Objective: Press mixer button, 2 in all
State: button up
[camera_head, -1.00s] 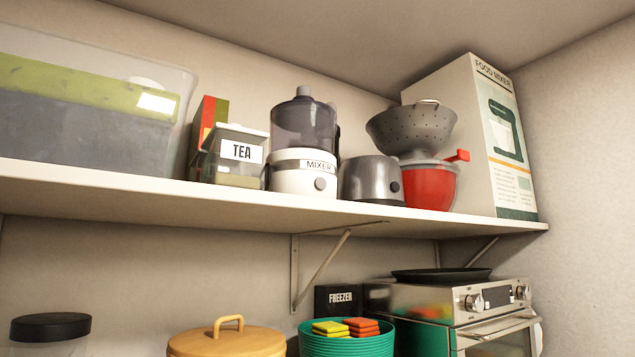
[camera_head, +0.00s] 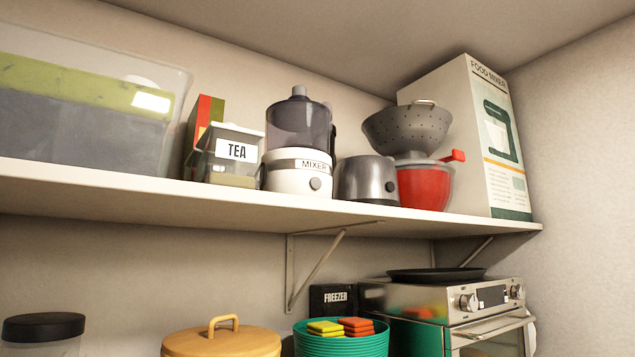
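The mixer (camera_head: 298,150) stands on the shelf near the middle of the view. It has a white base with a "MIXER" label and a smoky dark clear jar with a lid on top. Its round grey button (camera_head: 315,184) is on the front of the base, below the label, and faces me unobstructed. My gripper is not in view, so I cannot see its distance from the button or whether it is open.
On the shelf (camera_head: 250,207), a TEA container (camera_head: 232,155) stands left of the mixer and a metal toaster-like appliance (camera_head: 366,180) close on its right. Further right are a colander (camera_head: 408,130), a red bowl (camera_head: 424,187) and a food mixer box (camera_head: 495,150). A toaster oven (camera_head: 455,305) stands below.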

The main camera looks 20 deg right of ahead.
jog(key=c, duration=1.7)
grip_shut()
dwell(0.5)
